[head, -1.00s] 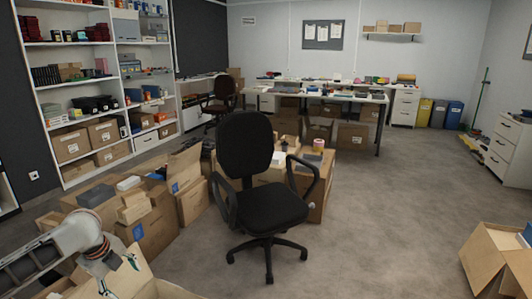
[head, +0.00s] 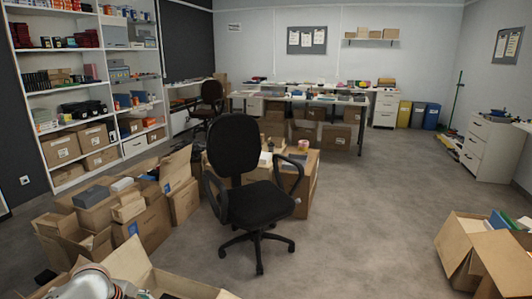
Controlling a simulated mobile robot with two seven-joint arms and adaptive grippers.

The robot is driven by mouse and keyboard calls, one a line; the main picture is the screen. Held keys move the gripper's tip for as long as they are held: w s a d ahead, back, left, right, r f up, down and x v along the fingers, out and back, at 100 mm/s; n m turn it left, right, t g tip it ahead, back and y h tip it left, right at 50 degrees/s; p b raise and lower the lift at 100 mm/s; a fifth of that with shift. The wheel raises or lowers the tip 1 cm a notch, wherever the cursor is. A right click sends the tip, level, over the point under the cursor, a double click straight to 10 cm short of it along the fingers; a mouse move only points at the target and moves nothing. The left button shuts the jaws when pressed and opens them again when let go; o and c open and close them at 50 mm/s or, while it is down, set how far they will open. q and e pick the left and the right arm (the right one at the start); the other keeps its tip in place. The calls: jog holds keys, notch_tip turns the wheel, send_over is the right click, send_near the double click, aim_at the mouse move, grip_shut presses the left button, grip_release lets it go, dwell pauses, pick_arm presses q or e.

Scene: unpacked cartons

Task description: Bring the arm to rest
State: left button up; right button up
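Part of my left arm (head: 88,284), a white rounded link, shows at the bottom left edge. It is in front of an open carton (head: 136,262). Its gripper is out of the picture or hidden, so its fingers cannot be seen. My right arm and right gripper are not in view. I see nothing held.
A black office chair (head: 258,203) stands in the middle, before a group of cartons. More cartons (head: 150,222) crowd the left, below tall shelves (head: 92,88). An open carton (head: 462,238) with things in it is at the lower right. Grey floor (head: 350,235) between is clear.

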pick_arm(q)
jog(key=s+d+f+n+t+h+p, duration=0.1)
jog(key=s+d+f+n+t, duration=0.1)
jog(key=s+d+f+n, duration=0.35)
jog(key=s+d+f+n+t+h+p, duration=0.1)
jog(key=s+d+f+n+h, duration=0.1)
jog(key=s+d, duration=0.7)
jog(key=s+d+r+n+t+y+p, duration=0.1)
jog(key=s+d+r+n+t, duration=0.1)
jog(key=s+n, duration=0.5)
jog(key=s+d+t, duration=0.1)
jog(key=s, duration=0.4)
jog(key=shift+y+p, duration=0.3)
jog(key=shift+y, duration=0.1)
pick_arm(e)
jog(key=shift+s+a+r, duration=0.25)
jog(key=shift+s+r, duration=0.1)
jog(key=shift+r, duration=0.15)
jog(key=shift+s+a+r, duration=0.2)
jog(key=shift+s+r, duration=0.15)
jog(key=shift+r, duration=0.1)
